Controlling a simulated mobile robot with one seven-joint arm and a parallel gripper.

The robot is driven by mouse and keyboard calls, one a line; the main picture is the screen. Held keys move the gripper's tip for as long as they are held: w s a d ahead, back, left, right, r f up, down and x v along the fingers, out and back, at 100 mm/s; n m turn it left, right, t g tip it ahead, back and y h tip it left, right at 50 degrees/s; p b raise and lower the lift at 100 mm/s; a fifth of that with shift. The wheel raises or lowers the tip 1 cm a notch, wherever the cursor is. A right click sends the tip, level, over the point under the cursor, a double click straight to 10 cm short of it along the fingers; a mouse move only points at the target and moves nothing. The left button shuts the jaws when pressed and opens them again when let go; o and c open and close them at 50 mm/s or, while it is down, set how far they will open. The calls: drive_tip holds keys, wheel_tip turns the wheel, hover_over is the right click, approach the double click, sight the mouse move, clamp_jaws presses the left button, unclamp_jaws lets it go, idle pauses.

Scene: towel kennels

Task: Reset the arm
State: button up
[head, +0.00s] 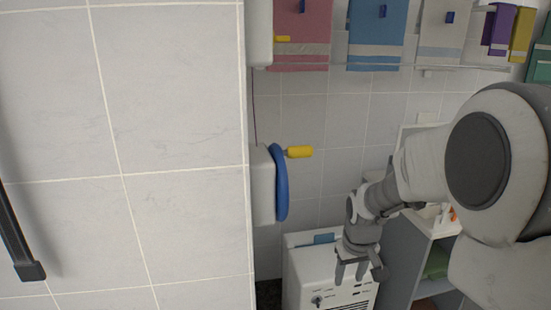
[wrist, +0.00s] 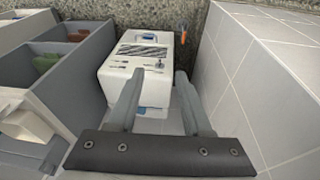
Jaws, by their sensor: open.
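My gripper (head: 350,270) hangs low in the head view, with its fingers pointing down in front of a white machine with a knob and vents. In the wrist view my gripper (wrist: 160,88) shows two grey fingers spread apart with nothing between them. The white machine (wrist: 130,85) lies beyond and partly behind the fingers in that view. In the head view the machine (head: 300,275) stands low by the tiled wall, partly hidden by my gripper. My arm fills the right side of the head view.
A large tiled wall (head: 170,130) fills the left of the head view. A white wall unit with a blue ring (head: 281,185) and a yellow piece (head: 300,152) sticks out beside it. Towels (head: 376,35) hang above. A grey shelf unit (wrist: 75,75) stands left in the wrist view.

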drive_tip(key=s+a+r+m+t, duration=0.1)
drive_tip(key=s+a+r+t, duration=0.1)
drive_tip(key=s+r, duration=0.7)
drive_tip(key=s+a+r+m+t, duration=0.1)
drive_tip(key=s+r, duration=0.5)
drive_tip(key=s, duration=0.7)
wheel_tip(320, 180, up, 22)
drive_tip(key=p, duration=2.2)
drive_tip(key=shift+f, duration=0.15)
drive_tip(key=shift+f, duration=0.15)
